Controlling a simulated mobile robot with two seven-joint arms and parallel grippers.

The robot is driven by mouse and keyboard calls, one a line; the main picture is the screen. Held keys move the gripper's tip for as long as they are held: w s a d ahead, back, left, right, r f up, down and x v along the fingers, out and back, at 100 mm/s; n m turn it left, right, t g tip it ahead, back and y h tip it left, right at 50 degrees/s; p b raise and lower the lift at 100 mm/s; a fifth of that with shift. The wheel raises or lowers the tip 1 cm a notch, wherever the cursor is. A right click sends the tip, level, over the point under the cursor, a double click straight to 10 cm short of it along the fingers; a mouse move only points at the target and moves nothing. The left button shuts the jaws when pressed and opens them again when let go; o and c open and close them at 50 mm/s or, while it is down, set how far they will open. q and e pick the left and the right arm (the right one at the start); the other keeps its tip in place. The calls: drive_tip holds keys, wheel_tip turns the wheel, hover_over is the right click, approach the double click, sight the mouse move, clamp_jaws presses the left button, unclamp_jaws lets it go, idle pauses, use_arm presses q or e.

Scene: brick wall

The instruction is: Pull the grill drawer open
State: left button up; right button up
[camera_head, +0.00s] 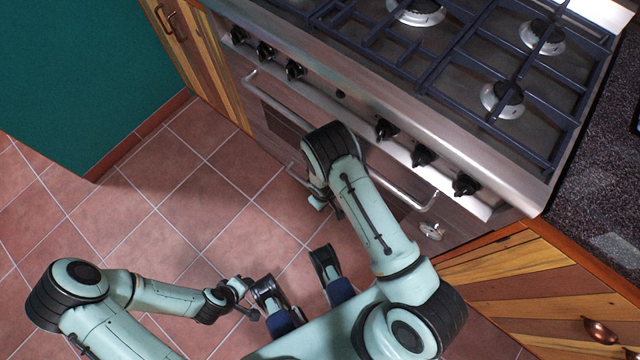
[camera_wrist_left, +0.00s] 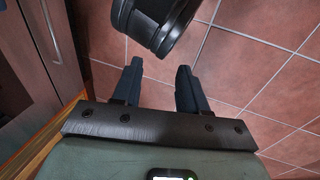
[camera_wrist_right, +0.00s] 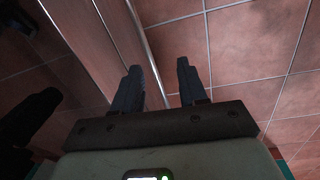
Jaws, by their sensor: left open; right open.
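The grill drawer sits low in the stove front, and part of its handle (camera_head: 297,177) shows left of my right wrist; the rest is hidden by my arm. My right gripper (camera_head: 320,203) is open beside that handle, mostly hidden under the wrist. My left gripper (camera_head: 244,298) is open over the floor, away from the stove. Its fingers are empty in the left wrist view (camera_wrist_left: 157,82).
The stove's upper handle (camera_head: 275,95) and control knobs (camera_head: 384,129) lie above the drawer. Wooden cabinets stand left (camera_head: 200,60) and right (camera_head: 520,285) of the stove. Tiled floor (camera_head: 190,160) is open to the left, before a green wall (camera_head: 80,70).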

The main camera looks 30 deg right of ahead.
drive_tip(key=w+f+n+h+b, duration=0.1)
drive_tip(key=w+f+b, duration=0.1)
drive_tip(key=w, duration=0.3)
use_arm(q)
drive_tip(key=w+a+f+t+b, duration=0.1)
drive_tip(key=w+a+f+b, duration=0.15)
drive_tip(key=w+f, duration=0.3)
use_arm(e)
drive_tip(key=shift+t, duration=0.4)
drive_tip(key=f, duration=0.4)
drive_tip(key=d+f, duration=0.1)
drive_tip(key=f, duration=0.3)
drive_tip(key=w+d+f+b, duration=0.1)
drive_tip(key=f, duration=0.2)
drive_tip(key=shift+w+d+f, duration=0.1)
drive_tip(key=shift+d+f, duration=0.15)
drive_tip(key=shift+f, duration=0.15)
use_arm(q)
drive_tip(key=shift+n+g+y, duration=0.3)
drive_tip(key=shift+g+y, duration=0.2)
drive_tip(key=s+f, duration=0.2)
drive_tip(key=s, duration=0.1)
drive_tip(key=s+f, duration=0.1)
drive_tip(key=shift+s+a+f, duration=0.3)
drive_tip(key=shift+s+a, duration=0.05)
use_arm(e)
drive_tip(key=shift+f, duration=0.3)
clamp_jaws()
